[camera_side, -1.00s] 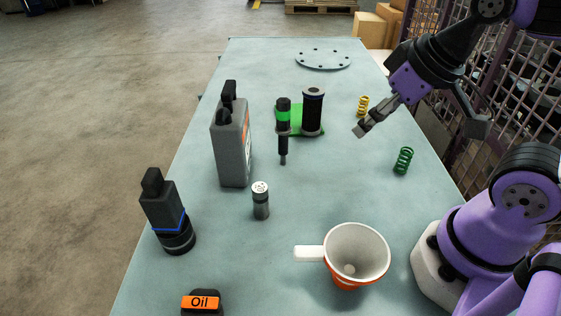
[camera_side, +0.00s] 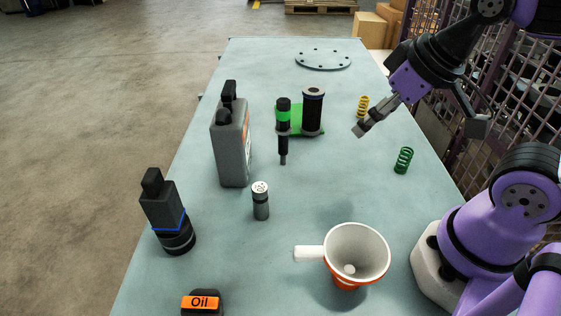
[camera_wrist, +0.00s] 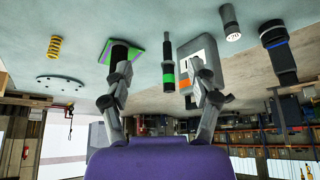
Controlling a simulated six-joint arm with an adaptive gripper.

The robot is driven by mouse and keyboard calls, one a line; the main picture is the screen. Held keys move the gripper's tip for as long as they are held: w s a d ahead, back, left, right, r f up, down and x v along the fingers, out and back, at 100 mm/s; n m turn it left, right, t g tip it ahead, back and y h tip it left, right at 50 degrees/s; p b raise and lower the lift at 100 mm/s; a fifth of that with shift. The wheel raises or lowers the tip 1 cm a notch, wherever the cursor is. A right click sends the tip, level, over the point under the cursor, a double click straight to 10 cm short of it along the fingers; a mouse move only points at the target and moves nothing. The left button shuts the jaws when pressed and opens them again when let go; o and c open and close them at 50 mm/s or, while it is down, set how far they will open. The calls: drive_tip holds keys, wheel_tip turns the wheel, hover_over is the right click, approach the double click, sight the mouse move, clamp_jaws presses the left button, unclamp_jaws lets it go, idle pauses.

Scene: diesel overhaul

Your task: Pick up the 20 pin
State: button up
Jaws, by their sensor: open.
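A short grey metal pin (camera_side: 261,203) with a pale marked top stands upright on the table, near the middle left in the side view. In the wrist view it shows at the top right (camera_wrist: 229,20), with dark marking on its pale end; the marking is too small to read surely. My gripper (camera_side: 362,129) is above the table, to the right of and farther back than the pin, clearly apart from it. In the wrist view the two fingers of my gripper (camera_wrist: 160,80) are spread with nothing held between them.
A grey canister (camera_side: 231,150) stands behind the pin, a dark bottle (camera_side: 168,220) to its left. A black spool (camera_side: 313,112), yellow spring (camera_side: 362,106) and green spring (camera_side: 403,160) stand farther back.

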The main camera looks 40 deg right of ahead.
drive_tip(key=n+g+y, duration=0.2)
drive_tip(key=n, duration=0.3)
approach(264, 188)
drive_tip(key=shift+n, duration=0.5)
drive_tip(key=x, duration=0.6)
drive_tip(key=shift+s+a, duration=0.15)
drive_tip(key=shift+x, duration=2.85)
drive_tip(key=shift+c, duration=0.4)
clamp_jaws()
